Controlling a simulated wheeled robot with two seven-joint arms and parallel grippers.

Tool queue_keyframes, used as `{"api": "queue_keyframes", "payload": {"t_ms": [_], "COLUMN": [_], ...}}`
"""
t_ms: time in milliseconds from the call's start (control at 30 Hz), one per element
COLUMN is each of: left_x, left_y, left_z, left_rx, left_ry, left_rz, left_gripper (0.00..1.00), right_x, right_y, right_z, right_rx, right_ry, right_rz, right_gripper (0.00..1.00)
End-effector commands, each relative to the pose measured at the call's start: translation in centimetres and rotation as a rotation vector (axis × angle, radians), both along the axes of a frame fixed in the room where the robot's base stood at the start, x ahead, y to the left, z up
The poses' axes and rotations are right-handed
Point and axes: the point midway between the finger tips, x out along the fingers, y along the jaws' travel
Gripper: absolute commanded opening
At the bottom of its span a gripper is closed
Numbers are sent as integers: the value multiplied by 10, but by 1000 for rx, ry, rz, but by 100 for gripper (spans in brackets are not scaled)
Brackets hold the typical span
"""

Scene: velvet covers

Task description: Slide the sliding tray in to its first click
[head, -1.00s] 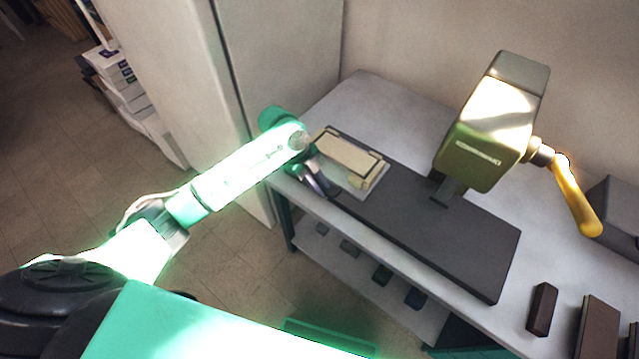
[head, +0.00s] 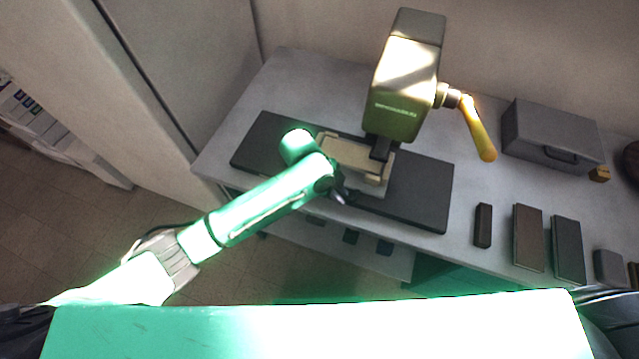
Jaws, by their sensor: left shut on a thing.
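The sliding tray (head: 362,158), cream on top with a pale grey lower plate, sits on the long dark base (head: 420,190) of the press. Its right end reaches the dark ram under the olive press head (head: 405,90). My left gripper (head: 341,194) is at the tray's near side, shut on what appears to be the tray's near edge. My wrist and forearm cover the tray's left part, and the exact grip is hidden. My right gripper is not in view.
A yellow crank handle (head: 479,130) sticks out right of the press head. A grey case (head: 550,138) stands at the back right. Several dark blocks, including a brown one (head: 528,237), lie at the right of the grey table (head: 300,78). A shelf with small blocks is below.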

Motion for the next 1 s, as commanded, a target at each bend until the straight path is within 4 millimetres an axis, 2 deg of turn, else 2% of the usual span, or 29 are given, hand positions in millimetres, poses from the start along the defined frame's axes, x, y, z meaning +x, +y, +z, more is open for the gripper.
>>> {"api": "queue_keyframes", "payload": {"t_ms": [200, 600, 633, 700, 1000], "left_x": [-6, -6, -6, -7, -7], "left_y": [-18, -20, -20, -20, -19], "left_z": [1, 1, 1, 1, 1], "left_rx": [-3, -2, -2, -2, -1], "left_ry": [-3, -3, -3, -3, -2], "left_rz": [-1, 0, 0, 0, 1], "left_gripper": [0, 0, 21, 47, 47], "right_x": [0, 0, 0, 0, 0], "right_y": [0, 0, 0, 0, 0], "right_z": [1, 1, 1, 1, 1], "right_rx": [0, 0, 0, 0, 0], "right_ry": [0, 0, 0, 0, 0], "right_rz": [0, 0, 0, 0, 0], "right_gripper": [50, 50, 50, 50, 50]}}
